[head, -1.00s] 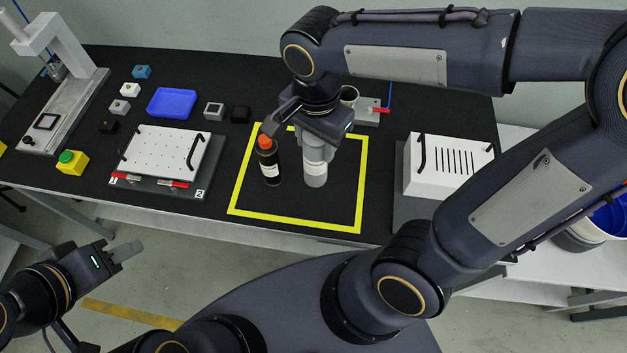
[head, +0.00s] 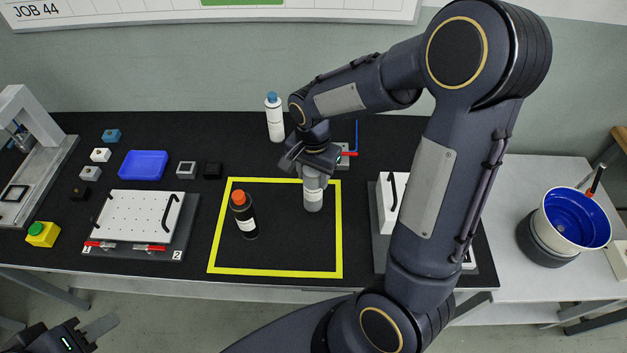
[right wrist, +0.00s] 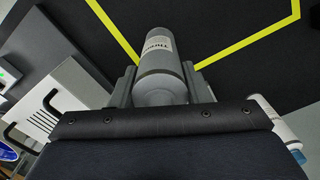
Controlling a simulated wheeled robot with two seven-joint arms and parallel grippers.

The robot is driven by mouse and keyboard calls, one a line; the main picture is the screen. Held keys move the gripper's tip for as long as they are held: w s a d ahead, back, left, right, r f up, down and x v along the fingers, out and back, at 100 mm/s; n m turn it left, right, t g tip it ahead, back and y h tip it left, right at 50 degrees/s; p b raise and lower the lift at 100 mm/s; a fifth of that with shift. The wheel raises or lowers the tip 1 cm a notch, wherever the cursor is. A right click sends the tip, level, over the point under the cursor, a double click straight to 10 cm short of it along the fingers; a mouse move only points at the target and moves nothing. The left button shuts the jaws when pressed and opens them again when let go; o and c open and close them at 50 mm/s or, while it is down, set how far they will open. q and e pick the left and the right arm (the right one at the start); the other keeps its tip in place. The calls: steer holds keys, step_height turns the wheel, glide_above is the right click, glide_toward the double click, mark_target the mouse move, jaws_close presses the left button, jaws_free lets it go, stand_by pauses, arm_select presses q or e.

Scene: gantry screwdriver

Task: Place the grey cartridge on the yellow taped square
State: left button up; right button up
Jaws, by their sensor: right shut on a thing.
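The grey cartridge (head: 313,198) is upright, with a pale label, in the back right part of the yellow taped square (head: 275,273) in the head view. My right gripper (head: 314,174) is shut on its upper part from above. In the right wrist view the cartridge (right wrist: 162,50) sits between the two fingers, with yellow tape (right wrist: 245,40) running behind it. I cannot tell whether its base touches the table. My left gripper (head: 100,328) is at the bottom left, away from the table; its jaw gap cannot be made out.
A black bottle with an orange cap (head: 243,215) stands inside the square, left of the cartridge. A white bottle with a blue cap (head: 275,118) stands behind the square. A white perforated plate (head: 140,220) is to the left. The square's front right is clear.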

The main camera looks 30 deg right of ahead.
steer(key=shift+w+d+f, duration=0.1)
steer(key=shift+f, duration=1.6)
steer(key=shift+f, duration=0.2)
steer(key=o, duration=1.2)
steer(key=shift+o, duration=0.2)
